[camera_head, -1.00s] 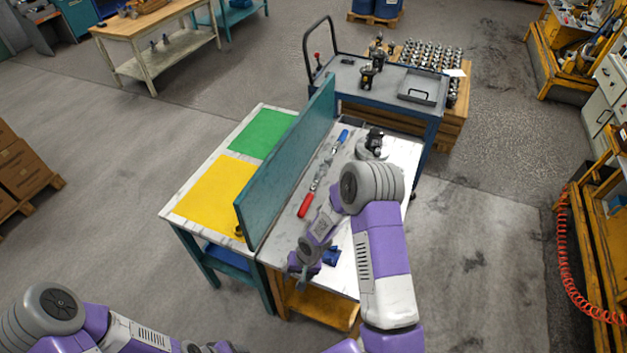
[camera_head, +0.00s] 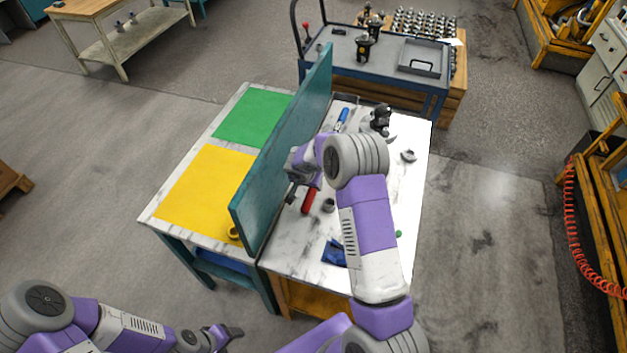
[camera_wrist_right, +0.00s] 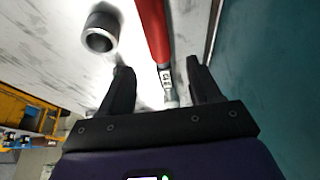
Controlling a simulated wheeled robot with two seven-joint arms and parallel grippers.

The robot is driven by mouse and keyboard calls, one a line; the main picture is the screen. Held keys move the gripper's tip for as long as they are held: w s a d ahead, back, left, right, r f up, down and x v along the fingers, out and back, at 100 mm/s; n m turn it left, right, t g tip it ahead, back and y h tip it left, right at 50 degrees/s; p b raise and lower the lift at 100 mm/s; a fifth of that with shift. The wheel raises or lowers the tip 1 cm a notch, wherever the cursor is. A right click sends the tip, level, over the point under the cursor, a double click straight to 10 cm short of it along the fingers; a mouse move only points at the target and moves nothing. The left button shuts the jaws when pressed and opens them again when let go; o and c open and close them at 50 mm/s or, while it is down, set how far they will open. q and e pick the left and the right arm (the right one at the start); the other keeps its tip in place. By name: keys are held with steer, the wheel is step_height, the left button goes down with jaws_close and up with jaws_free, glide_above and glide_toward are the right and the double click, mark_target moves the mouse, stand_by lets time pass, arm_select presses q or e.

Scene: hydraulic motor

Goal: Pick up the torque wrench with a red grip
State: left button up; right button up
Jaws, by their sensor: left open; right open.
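The torque wrench with a red grip (camera_head: 308,201) lies on the marbled white worktop, beside the teal divider. Its red grip (camera_wrist_right: 153,28) and metal shaft (camera_wrist_right: 168,84) show in the right wrist view; its far part is hidden by my right arm in the head view. My right gripper (camera_head: 296,186) is open over the wrench. In the right wrist view its fingers (camera_wrist_right: 162,78) stand on either side of the shaft, with nothing gripped. My left gripper (camera_head: 229,335) is open and empty at the lower left, away from the table.
The teal divider (camera_head: 285,150) stands close beside my right gripper. A blue-gripped tool (camera_head: 342,117) lies farther back. A grey ring (camera_head: 328,205) sits near the red grip and also shows in the right wrist view (camera_wrist_right: 100,32). A blue item (camera_head: 334,253) lies near the front.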

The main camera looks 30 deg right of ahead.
mark_target(312, 190)
steer(key=shift+d+f, duration=0.2)
steer(key=shift+f, duration=0.35)
steer(key=shift+d+f, duration=0.2)
steer(key=shift+f, duration=0.35)
steer(key=p+x, duration=0.1)
steer(key=x, duration=0.3)
steer(key=shift+w+f, duration=0.15)
steer(key=shift+w, duration=0.05)
steer(key=shift+a, duration=0.1)
jaws_close()
